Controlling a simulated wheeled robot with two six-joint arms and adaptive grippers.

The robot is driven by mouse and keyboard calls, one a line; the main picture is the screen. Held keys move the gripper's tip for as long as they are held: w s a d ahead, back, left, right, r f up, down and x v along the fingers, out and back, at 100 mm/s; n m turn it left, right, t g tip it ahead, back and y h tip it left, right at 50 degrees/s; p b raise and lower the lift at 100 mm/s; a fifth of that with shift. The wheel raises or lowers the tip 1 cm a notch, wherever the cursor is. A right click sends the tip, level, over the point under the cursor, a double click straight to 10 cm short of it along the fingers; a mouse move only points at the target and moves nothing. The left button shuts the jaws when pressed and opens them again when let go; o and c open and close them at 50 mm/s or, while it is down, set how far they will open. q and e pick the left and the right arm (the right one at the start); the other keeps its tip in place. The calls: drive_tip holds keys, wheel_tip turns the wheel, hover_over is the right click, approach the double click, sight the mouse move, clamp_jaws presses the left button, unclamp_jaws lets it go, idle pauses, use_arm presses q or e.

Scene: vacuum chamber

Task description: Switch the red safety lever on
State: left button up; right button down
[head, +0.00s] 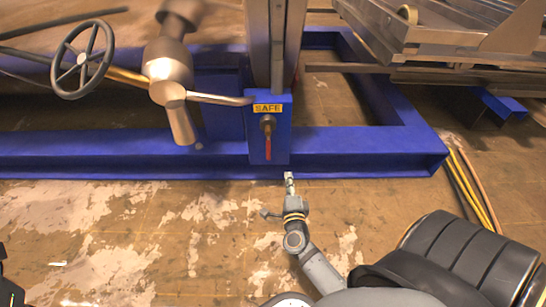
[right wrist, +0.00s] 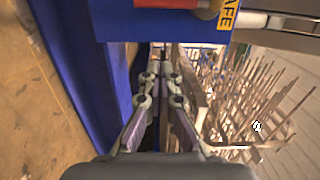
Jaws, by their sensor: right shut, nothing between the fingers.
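The red safety lever (head: 268,147) points straight down from a brass valve fitting (head: 267,123) on the front of a blue box (head: 256,150). A yellow SAFE label (head: 267,108) is above it. My right gripper (head: 289,177) is shut and empty, below and slightly right of the lever, apart from it. In the right wrist view, the red lever (right wrist: 165,3) shows at the top edge, partly cut off, beyond the fingertips of my right gripper (right wrist: 160,57). My left gripper cannot be made out.
A blue floor frame (head: 350,142) runs behind and beside the box. A metal pipe fitting (head: 168,75) and a handwheel (head: 82,60) stand at the left. The floor (head: 130,220) in front is clear.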

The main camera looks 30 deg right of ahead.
sight(268, 149)
drive_tip(key=w+d+b, duration=0.1)
drive_tip(key=w+b, duration=0.3)
drive_tip(key=w, duration=0.7)
drive_tip(key=shift+w+d+b, duration=0.15)
drive_tip(key=shift+d+b, duration=0.15)
drive_tip(key=shift+d, duration=0.1)
